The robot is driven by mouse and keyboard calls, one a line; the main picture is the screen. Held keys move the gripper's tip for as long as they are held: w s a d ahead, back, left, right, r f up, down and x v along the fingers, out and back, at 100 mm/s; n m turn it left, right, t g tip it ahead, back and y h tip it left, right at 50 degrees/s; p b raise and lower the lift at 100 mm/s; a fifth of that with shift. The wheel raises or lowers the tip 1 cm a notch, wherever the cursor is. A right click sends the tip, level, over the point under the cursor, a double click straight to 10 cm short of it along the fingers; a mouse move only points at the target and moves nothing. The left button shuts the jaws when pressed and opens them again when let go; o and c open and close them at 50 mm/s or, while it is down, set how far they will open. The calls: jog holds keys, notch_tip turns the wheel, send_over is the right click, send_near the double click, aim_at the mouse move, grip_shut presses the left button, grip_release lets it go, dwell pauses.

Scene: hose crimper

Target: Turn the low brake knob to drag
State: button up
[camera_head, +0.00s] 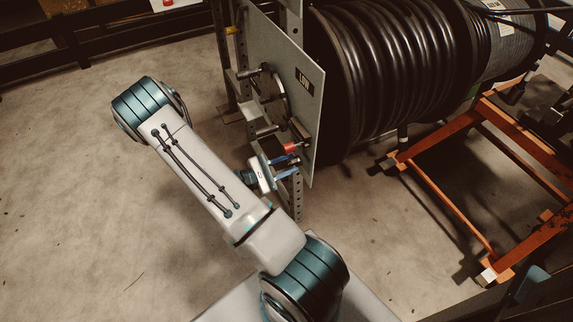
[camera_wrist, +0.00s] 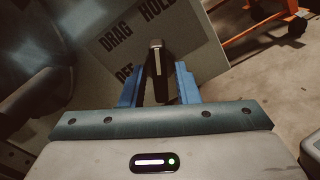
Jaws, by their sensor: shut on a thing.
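The low brake knob (camera_wrist: 157,78) is dark with a pale bar along its top. In the wrist view it stands between the two blue fingers of my gripper (camera_wrist: 158,88), which are shut on it. The pale end of the bar points up in the picture, near the gap between the DRAG (camera_wrist: 115,38) and HOLD (camera_wrist: 157,14) labels; I cannot tell the exact setting. The OFF label (camera_wrist: 124,74) is partly hidden at the left finger. In the head view my gripper (camera_head: 285,167) is at the lower part of the upright panel (camera_head: 297,62) marked LOW; the knob is unclear there.
A handwheel (camera_head: 275,95) and a red-ended part (camera_head: 290,148) stick out from the panel above my gripper. A large black hose reel (camera_head: 385,75) stands behind it. An orange frame (camera_head: 445,205) is at right. The floor left of the panel is clear.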

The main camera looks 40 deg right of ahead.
jog(key=shift+n, duration=0.3)
jog(key=n+p, duration=0.4)
jog(key=shift+r+n, duration=0.1)
jog(key=shift+n, duration=0.2)
jog(key=n+p, duration=0.3)
jog(key=n, duration=0.3)
jog(key=shift+s+a, duration=0.1)
jog(key=shift+s, duration=0.05)
jog(key=shift+n, duration=0.4)
jog(key=o, duration=0.6)
jog(key=p+v, duration=0.1)
jog(key=v, duration=1.3)
jog(key=shift+s, duration=0.1)
